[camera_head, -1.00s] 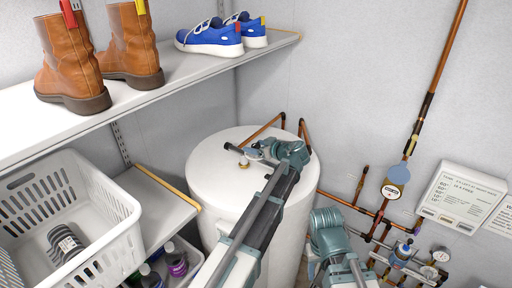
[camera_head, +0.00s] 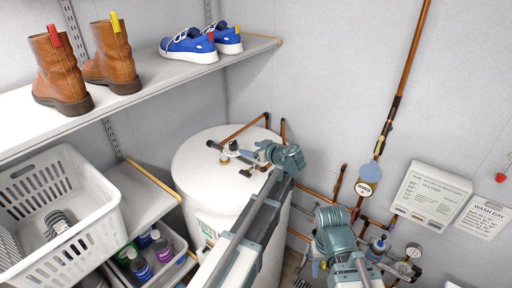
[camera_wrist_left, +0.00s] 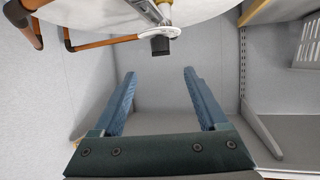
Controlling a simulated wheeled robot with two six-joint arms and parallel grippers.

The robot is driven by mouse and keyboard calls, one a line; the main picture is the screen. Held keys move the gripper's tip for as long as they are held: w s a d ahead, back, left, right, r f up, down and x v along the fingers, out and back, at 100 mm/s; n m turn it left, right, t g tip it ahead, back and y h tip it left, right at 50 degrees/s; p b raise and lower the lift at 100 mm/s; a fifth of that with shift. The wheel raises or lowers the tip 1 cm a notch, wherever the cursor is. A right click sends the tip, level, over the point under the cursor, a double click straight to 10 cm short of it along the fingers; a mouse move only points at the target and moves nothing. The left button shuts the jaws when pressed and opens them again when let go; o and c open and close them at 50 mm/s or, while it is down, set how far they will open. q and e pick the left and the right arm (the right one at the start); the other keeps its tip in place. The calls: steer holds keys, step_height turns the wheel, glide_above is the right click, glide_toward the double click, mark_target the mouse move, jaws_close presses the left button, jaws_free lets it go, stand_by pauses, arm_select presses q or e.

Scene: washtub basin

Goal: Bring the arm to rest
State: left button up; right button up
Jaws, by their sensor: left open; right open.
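My left arm reaches up from the bottom middle in the head view, with its left gripper (camera_head: 252,155) over the top of the white tank (camera_head: 200,165). The left wrist view shows this gripper (camera_wrist_left: 160,75) with its two blue fingers wide apart and nothing between them. My right arm is bent low at the bottom, right of the tank. Its right gripper (camera_head: 312,264) points down and is partly hidden behind its own wrist, and I see nothing held in it.
A shelf (camera_head: 140,95) holds brown boots (camera_head: 60,75) and blue shoes (camera_head: 190,46). Below are a white basket (camera_head: 75,245) and bottles (camera_head: 162,250). A black valve fitting (camera_wrist_left: 160,45) is close above the left fingers.

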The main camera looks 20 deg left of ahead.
arm_select(q)
steer(key=s+d+f+m+b, duration=0.1)
steer(key=s+f+b, duration=0.1)
steer(key=f, duration=0.1)
steer(key=s+d+f+g+h+b, duration=0.1)
steer(key=s+f+b, duration=0.1)
steer(key=f, duration=0.2)
steer(key=s+d+f+m+h+b, duration=0.1)
steer(key=s+f+b, duration=0.2)
steer(key=f, duration=0.1)
steer(key=shift+d+f+m+g, duration=0.2)
steer(key=shift+d+m+g, duration=0.1)
steer(key=shift+g, duration=0.1)
steer(key=s+d+f+m+g+h+b, duration=0.3)
steer(key=s+d+f+m+b, duration=0.3)
steer(key=s+f, duration=0.6)
steer(key=s+d+f+m+g+h+b, duration=0.3)
steer(key=s+d+f+m+h+b, duration=0.2)
steer(key=s+d+f+b, duration=0.4)
steer(key=s+d+f+m, duration=0.1)
steer(key=s+f, duration=0.2)
steer(key=shift+s+f, duration=0.25)
steer(key=shift+s, duration=0.05)
